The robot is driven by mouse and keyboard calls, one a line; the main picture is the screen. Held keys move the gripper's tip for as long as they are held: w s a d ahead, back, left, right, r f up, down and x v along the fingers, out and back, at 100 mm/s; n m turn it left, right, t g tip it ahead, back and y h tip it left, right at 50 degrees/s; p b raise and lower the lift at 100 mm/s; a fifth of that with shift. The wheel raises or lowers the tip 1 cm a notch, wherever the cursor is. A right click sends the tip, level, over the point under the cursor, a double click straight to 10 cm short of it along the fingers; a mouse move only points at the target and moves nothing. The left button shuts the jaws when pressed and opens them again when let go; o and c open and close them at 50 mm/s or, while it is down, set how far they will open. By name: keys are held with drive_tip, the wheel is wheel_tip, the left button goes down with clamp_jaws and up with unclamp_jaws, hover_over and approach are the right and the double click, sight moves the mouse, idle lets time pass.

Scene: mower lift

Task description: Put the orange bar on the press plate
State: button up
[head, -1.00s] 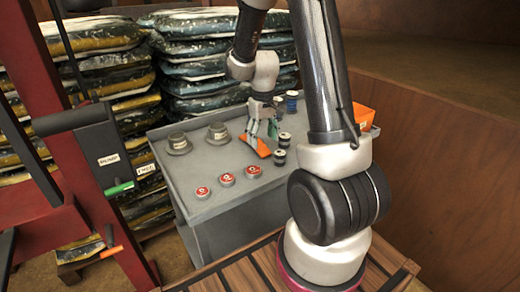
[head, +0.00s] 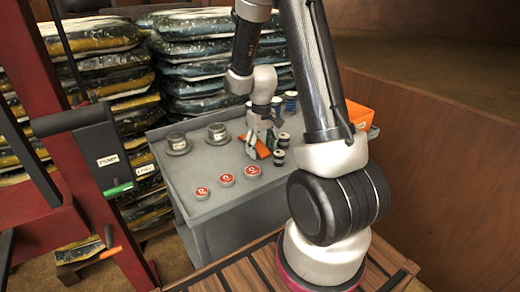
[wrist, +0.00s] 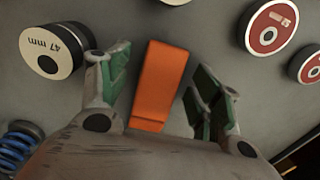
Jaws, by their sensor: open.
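The orange bar (head: 262,150) lies on the grey table top, partly hidden by my gripper (head: 262,143) in the head view. In the wrist view, the bar (wrist: 160,80) sits between the two green-padded fingers of my gripper (wrist: 158,68), with gaps on both sides. I cannot make out the press plate; a red frame (head: 85,150) with a lever labelled PUMP stands at the left.
The grey table (head: 215,160) holds red-topped discs (head: 227,179), grey round weights (head: 217,134), dark cylinders (head: 284,140), a blue coil (head: 290,101) and an orange box (head: 357,114). Stacked bags (head: 200,60) stand behind. A wooden wall (head: 450,170) closes the right side.

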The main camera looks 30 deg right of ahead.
clamp_jaws()
idle(0.4)
